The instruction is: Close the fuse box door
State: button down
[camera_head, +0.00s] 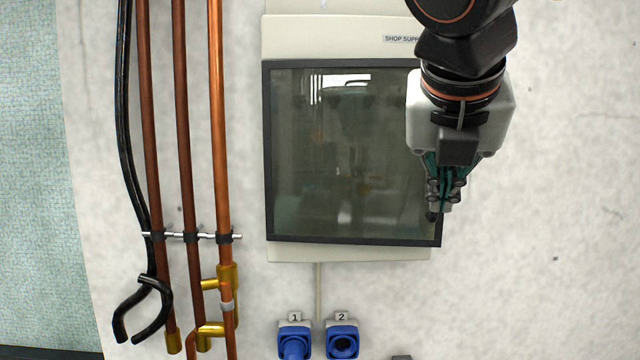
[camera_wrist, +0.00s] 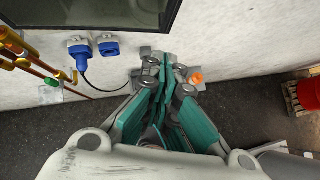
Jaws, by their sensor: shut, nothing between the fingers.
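The fuse box (camera_head: 330,40) is a cream cabinet on the wall, labelled "SHOP SUPP..." with the rest of the label hidden by my arm. Its door (camera_head: 345,150) is a dark-framed glass panel that lies over the front of the box. The door looks flush or nearly so; I cannot tell whether a small gap is left. My gripper (camera_head: 440,208) is shut and empty, in front of the door's lower right edge. In the wrist view my gripper (camera_wrist: 166,62) points at the wall, and a corner of the door (camera_wrist: 100,12) shows at the upper left.
Copper pipes (camera_head: 183,130) and a black cable (camera_head: 130,140) run down the wall on the left. Two blue sockets (camera_head: 342,340) sit below the box. A red drum (camera_wrist: 310,93) stands on a pallet at the right. The wall right of the box is clear.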

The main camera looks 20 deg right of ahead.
jog(key=w+d+f+p, duration=0.1)
jog(key=w+d+f, duration=0.1)
jog(key=w, duration=0.3)
jog(key=shift+d+p, duration=0.3)
jog(key=shift+d, duration=0.5)
